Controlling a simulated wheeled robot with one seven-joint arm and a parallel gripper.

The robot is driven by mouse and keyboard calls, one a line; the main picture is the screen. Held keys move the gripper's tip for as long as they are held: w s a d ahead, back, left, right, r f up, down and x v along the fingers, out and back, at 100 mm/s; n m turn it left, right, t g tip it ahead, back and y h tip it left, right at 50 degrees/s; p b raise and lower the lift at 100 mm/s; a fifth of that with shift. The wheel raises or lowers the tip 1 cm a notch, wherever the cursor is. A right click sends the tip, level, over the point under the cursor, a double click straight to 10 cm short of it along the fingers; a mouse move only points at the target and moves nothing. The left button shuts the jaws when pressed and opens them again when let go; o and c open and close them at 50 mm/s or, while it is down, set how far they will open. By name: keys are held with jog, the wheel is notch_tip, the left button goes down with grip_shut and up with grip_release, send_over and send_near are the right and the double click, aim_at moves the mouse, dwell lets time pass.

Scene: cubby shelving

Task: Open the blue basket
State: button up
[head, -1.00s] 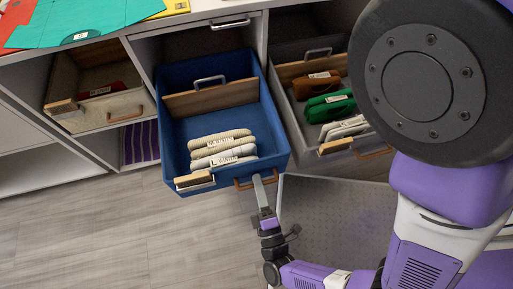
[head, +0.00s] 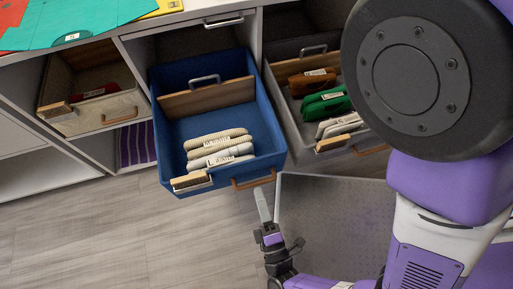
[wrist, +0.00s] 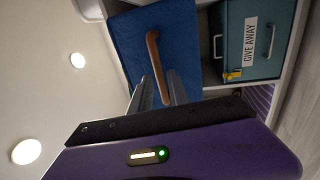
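The blue basket (head: 217,123) is pulled well out of its cubby, showing its open top. It holds several rolled pale cloths (head: 219,148) and a wooden divider (head: 208,97). Its brown front handle (head: 253,179) is on the near face; it also shows in the wrist view (wrist: 153,60). My gripper (head: 262,192) is just in front of and below this handle. In the wrist view my gripper (wrist: 158,80) has its two fingers spread apart, with the lower end of the handle seen between them. Nothing is gripped.
A grey basket (head: 318,101) with brown, green and white cloths stands pulled out to the right. A beige basket (head: 100,108) is at the left. A teal box (wrist: 251,38) marked GIVE AWAY shows in the wrist view. Floor (head: 130,220) in front is clear.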

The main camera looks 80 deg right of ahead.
jog(key=v, duration=0.3)
jog(key=shift+s+a, duration=0.15)
jog(key=shift+a, duration=0.15)
dwell(0.4)
jog(key=w+r+m+t+y+p, duration=0.2)
jog(key=r+y+p, duration=0.5)
jog(key=r, duration=1.2)
jog(key=w+r+m+t+y+p, duration=0.2)
jog(key=r+t+y+p, duration=0.3)
jog(key=r, duration=1.4)
jog(key=y+p, duration=0.3)
jog(key=y, duration=0.3)
jog(key=shift+m+y, duration=0.3)
